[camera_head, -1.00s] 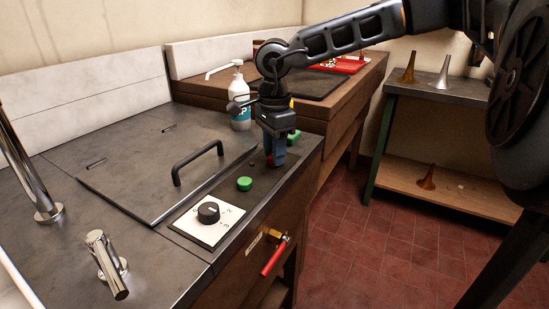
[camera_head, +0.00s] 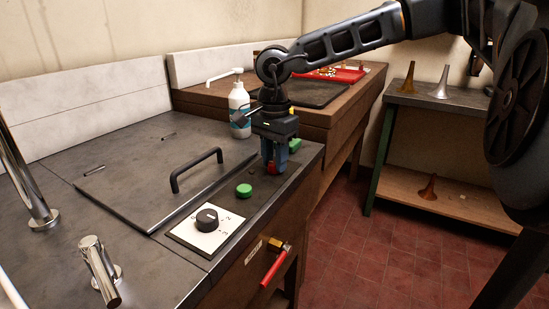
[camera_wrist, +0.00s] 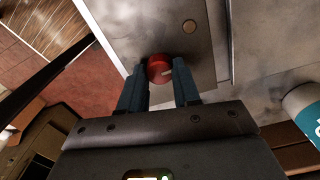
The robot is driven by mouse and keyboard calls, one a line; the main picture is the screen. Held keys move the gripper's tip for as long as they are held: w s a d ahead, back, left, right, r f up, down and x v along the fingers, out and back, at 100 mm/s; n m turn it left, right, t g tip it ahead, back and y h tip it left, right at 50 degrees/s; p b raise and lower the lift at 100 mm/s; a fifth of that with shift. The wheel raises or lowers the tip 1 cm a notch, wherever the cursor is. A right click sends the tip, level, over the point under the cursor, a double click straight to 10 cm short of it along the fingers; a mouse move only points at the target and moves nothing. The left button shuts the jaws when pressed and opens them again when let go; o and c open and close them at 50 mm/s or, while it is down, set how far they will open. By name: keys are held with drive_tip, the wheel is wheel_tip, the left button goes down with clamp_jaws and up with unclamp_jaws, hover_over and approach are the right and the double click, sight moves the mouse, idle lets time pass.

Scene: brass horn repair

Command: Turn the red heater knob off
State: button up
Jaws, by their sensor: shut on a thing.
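The red heater knob (camera_wrist: 159,68) sits on the dark control strip at the counter's front edge. It has a pale pointer mark on its face. In the head view the knob (camera_head: 272,168) shows only as a bit of red at my fingertips. My gripper (camera_head: 274,164) points down over it, with blue-grey fingers. In the wrist view my gripper (camera_wrist: 160,82) has one finger on each side of the knob and is shut on it. The fingers hide part of the knob in the head view.
A green button (camera_head: 244,190) and a black dial on a white plate (camera_head: 206,222) are on the same strip. A lid with a black handle (camera_head: 196,170) lies left. A pump bottle (camera_head: 239,110) stands behind my gripper. A red-handled valve (camera_head: 274,266) juts from the front.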

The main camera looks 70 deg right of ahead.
sight(274, 162)
drive_tip(key=o, duration=1.1)
drive_tip(key=shift+c, duration=0.2)
drive_tip(key=shift+r, duration=0.1)
wheel_tip(274, 162, up, 8)
drive_tip(key=shift+f, duration=0.15)
